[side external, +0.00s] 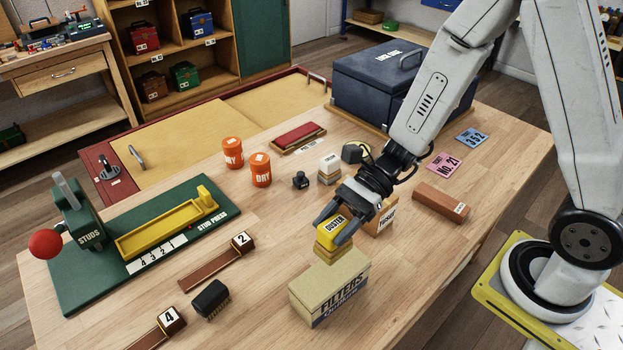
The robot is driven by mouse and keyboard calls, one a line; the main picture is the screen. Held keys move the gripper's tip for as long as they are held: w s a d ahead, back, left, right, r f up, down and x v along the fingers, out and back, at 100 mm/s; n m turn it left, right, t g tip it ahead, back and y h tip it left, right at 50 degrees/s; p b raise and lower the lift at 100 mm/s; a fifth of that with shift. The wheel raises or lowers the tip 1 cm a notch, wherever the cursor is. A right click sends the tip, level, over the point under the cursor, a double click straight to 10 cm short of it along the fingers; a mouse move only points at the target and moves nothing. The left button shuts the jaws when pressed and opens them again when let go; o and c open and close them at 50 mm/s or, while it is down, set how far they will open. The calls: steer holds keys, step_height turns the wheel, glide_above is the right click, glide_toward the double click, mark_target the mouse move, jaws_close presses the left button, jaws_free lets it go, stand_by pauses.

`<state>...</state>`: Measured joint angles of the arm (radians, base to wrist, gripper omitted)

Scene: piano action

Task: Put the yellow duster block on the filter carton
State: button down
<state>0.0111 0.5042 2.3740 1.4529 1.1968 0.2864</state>
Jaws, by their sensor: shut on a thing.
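The yellow duster block (333,226), labelled DUSTER with a tan lower part, is between the fingers of my gripper (336,225). My gripper is shut on it. The filter carton (318,284), a tan box marked FILTERS, stands near the front of the table. The block appears just behind and above the carton's far edge in the side view. I cannot tell whether the block touches the carton. The carton's top looks bare.
A box marked PUMICE (381,219) stands partly behind my gripper. A brown bar (440,201) lies to the right. A small black brush (211,299) and a numbered brown block (216,265) lie left of the carton. The green stud press (150,240) fills the table's left.

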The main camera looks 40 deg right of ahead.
mark_target(334, 249)
steer(key=shift+f, duration=1.7)
steer(key=shift+f, duration=1.75)
steer(key=shift+f, duration=0.15)
steer(key=shift+c, duration=0.6)
jaws_free()
steer(key=shift+d+r, duration=0.1)
steer(key=shift+r, duration=0.1)
steer(key=v, duration=1.1)
steer(key=shift+d+r, duration=0.2)
steer(key=shift+d, duration=0.15)
